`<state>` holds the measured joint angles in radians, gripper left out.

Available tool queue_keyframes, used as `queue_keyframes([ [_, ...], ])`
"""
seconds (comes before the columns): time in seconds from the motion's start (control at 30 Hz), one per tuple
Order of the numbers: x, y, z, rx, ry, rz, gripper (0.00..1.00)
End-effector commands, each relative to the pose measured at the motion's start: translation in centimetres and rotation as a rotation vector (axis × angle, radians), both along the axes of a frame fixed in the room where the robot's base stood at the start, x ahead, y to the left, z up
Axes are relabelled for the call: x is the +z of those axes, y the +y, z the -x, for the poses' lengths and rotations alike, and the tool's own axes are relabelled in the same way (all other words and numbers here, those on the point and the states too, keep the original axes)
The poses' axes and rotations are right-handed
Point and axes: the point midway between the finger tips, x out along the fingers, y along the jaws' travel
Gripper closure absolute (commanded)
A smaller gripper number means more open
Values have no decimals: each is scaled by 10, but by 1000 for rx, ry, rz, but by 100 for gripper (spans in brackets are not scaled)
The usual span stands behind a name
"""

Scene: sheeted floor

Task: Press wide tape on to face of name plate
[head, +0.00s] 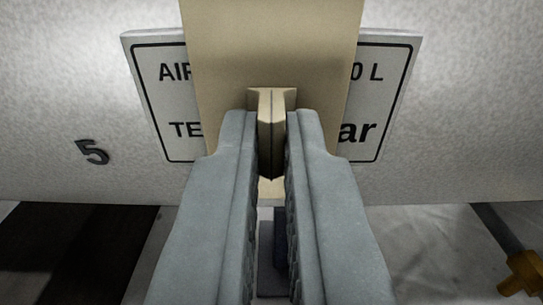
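The name plate (152,60) is a pale plate with a black border on a light grey, speckled surface. Parts of its lettering show, "AIR", "TE", "0 L" and "ar". The wide tape (270,45) is a tan strip that runs from the top edge of the picture down over the plate's middle and hides the lettering there. I cannot tell whether it touches the plate's face. My gripper (272,130) is in front of the tape, its two grey fingers shut on a tan, folded tab at the tape's middle. The fingers hide the lower part of the tape.
Below the surface's lower edge is pale sheeting with a dark area (70,250) at the lower left. A brass-coloured fitting (522,272) on a dark rod is at the lower right.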

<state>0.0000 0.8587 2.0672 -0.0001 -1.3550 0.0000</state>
Motion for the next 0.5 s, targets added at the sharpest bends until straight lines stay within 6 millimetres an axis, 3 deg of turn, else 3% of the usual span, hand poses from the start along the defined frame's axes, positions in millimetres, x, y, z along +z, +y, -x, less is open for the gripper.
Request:
queue_keyframes([
  [0.03,0,0,0,0,0,0,82],
  [0.1,0,0,0,0,0,0,69],
  [0.5,0,0,6,0,1,0,69],
])
